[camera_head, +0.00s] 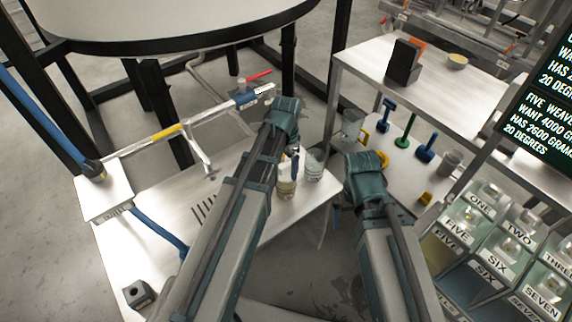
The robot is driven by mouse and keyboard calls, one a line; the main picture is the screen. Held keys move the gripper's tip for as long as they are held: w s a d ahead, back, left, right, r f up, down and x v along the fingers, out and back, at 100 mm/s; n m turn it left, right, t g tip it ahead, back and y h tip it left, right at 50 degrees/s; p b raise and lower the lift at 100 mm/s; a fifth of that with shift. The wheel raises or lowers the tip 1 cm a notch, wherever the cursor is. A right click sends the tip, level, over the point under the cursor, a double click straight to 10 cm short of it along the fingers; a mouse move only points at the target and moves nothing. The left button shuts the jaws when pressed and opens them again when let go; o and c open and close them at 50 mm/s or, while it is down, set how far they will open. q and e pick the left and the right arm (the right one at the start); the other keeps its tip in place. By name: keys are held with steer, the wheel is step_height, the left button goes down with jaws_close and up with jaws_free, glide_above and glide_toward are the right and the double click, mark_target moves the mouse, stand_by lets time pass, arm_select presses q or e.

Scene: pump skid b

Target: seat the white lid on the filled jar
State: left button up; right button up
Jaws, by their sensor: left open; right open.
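A small clear jar (286,187) with pale yellowish contents stands on the white bench, right beside my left forearm. A clear, empty-looking glass vessel (314,163) stands just to its right and slightly behind. My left gripper (294,160) points down over the bench close to the filled jar; it is open, but its fingers are mostly hidden by my arm. My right gripper (338,212) is open over the bench's right edge, its fingers mostly hidden behind its wrist. I cannot make out the white lid; it may be hidden by my arms or too small to tell.
Another clear vessel (350,130), blue and green tools (405,131) and a grey cup (450,161) stand on the right bench. Numbered bins (485,230) are at right.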

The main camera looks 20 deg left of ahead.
arm_select(q)
steer(key=shift+r, duration=0.15)
steer(key=shift+r+p, duration=3.4)
steer(key=shift+p, duration=0.1)
steer(key=shift+f, duration=0.2)
step_height(320, 180, down, 6)
steer(key=b, duration=0.6)
steer(key=shift+r, duration=0.1)
steer(key=shift+s, duration=0.1)
